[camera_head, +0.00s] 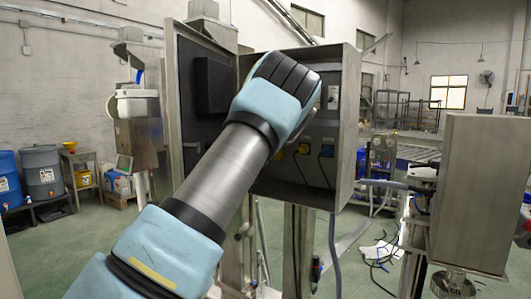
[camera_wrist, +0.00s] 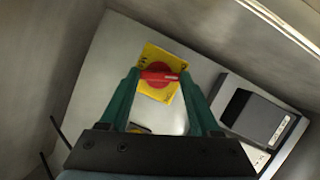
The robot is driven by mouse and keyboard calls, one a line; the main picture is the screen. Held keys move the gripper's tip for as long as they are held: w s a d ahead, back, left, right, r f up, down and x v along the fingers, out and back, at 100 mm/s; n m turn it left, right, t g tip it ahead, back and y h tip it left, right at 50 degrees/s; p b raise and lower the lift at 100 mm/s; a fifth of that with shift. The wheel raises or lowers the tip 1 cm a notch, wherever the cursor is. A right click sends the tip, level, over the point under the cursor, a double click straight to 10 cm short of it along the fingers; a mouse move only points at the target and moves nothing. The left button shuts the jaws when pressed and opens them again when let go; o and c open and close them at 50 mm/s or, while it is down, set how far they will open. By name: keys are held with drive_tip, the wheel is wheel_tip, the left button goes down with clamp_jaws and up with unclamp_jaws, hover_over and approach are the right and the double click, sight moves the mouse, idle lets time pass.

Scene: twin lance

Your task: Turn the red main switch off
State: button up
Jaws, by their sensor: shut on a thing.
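The red main switch (camera_wrist: 157,76) is a round red knob with a bar handle on a yellow plate (camera_wrist: 150,54), mounted on a pale panel inside the metal cabinet. In the wrist view my gripper (camera_wrist: 160,76) has its two green fingers on either side of the red handle, shut on it. The handle's bar lies roughly level in that picture, with a pale mark at its right end. In the head view my arm reaches into the open cabinet (camera_head: 345,150) and hides the switch and my gripper.
A dark grey box (camera_wrist: 252,117) sits on the panel right of the switch. The cabinet door (camera_head: 190,110) stands open at the left. A metal box (camera_head: 475,190) stands at the right.

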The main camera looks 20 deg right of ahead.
drive_tip(key=shift+w+a+r+n+g+p, duration=0.1)
drive_tip(key=shift+n+g+p, duration=0.4)
drive_tip(key=shift+n+p, duration=0.35)
drive_tip(key=shift+w+a+r+n+g+p, duration=0.1)
drive_tip(key=shift+n+g+p, duration=0.5)
drive_tip(key=shift+n, duration=0.35)
drive_tip(key=shift+s+f, duration=0.1)
drive_tip(key=o, duration=1.4)
drive_tip(key=b+v, duration=0.4)
drive_tip(key=v, duration=0.6)
drive_tip(key=shift+s+a+b, duration=0.25)
drive_tip(key=shift+s+b, duration=0.05)
